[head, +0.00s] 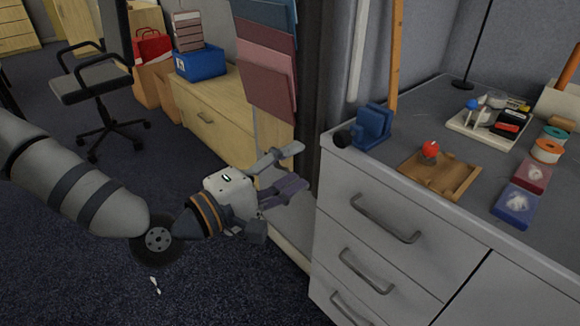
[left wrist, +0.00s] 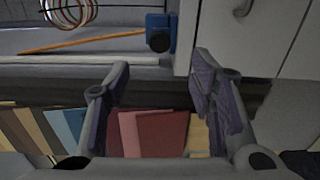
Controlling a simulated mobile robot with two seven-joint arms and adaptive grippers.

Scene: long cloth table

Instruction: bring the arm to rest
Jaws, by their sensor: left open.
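My left arm (head: 75,190) reaches in from the left over the dark carpet. Its left gripper (head: 297,168) is open, with nothing between the fingers. The fingers point right, in front of the grey drawer cabinet's left side and below its top. In the left wrist view the left gripper (left wrist: 162,75) also shows two spread fingers with an empty gap. Coloured hanging panels (left wrist: 155,132) lie beyond the fingers there. My right gripper is not in view.
The grey drawer cabinet (head: 375,215) is close on the right. On its top are a blue block-like object (head: 373,124), a wooden tray (head: 455,183) with a red ball (head: 430,149), and spools (head: 547,150). A wooden bench (head: 205,110) and office chair (head: 95,80) stand behind. Carpet at lower left is mostly clear.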

